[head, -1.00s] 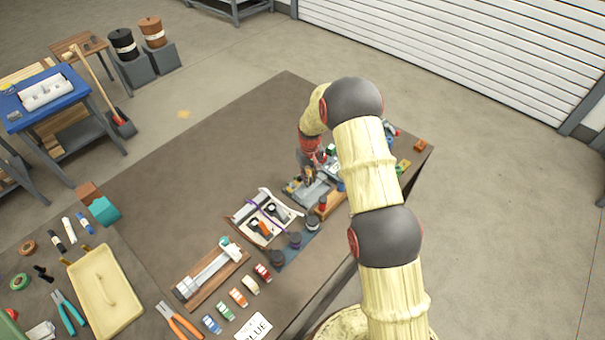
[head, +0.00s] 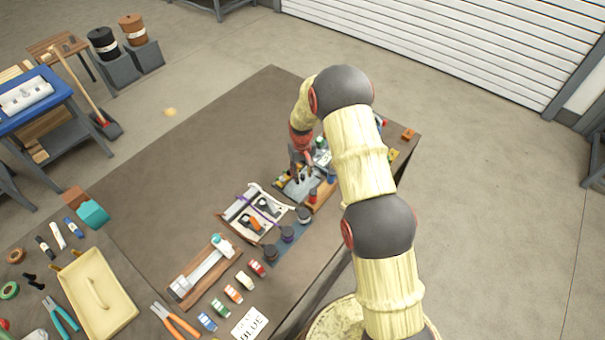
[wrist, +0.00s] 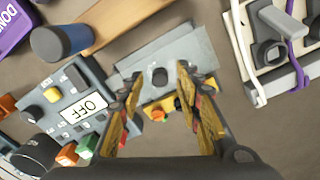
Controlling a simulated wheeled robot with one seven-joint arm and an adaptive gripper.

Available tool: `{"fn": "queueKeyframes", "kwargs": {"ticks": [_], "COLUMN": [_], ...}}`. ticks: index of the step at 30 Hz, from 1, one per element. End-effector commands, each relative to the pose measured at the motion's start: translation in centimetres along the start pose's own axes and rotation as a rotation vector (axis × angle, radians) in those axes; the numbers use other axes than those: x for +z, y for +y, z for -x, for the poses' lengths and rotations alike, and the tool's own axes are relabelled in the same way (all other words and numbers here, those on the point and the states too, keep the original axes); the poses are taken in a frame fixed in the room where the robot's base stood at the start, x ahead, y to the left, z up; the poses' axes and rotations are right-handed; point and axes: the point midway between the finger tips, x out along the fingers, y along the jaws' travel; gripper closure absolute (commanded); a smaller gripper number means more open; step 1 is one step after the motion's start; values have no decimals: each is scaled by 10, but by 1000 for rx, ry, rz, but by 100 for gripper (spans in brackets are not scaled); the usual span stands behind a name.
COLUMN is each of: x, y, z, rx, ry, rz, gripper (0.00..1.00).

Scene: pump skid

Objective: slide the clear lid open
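The lid appears as a pale, see-through grey plate (wrist: 185,55) with a dark round knob (wrist: 160,77) on it, in the upper middle of the wrist view. In the head view the grey plate (head: 294,190) lies on the table below my gripper (head: 302,174). In the wrist view my gripper (wrist: 158,82) is open, with one finger on each side of the knob and visible gaps between. I cannot tell how high the fingertips are above the plate. Yellow parts (wrist: 158,110) show between the fingers, at the plate's edge.
A blue cylinder (wrist: 62,42) stands by a wooden strip. A white tray with a purple strap (head: 254,212) lies close by. The table's left back area (head: 230,130) is clear.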

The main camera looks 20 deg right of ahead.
Motion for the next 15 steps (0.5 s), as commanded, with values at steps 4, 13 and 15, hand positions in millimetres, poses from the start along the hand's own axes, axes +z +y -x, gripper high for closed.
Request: {"fn": "queueKeyframes", "kwargs": {"ticks": [4,13,15], "x": [0,-1,-1], "y": [0,0,0], "z": [1,41,56], "rx": [0,1,1], "ry": [0,4,4], "rz": [0,0,0], "gripper": [66,66,66]}}
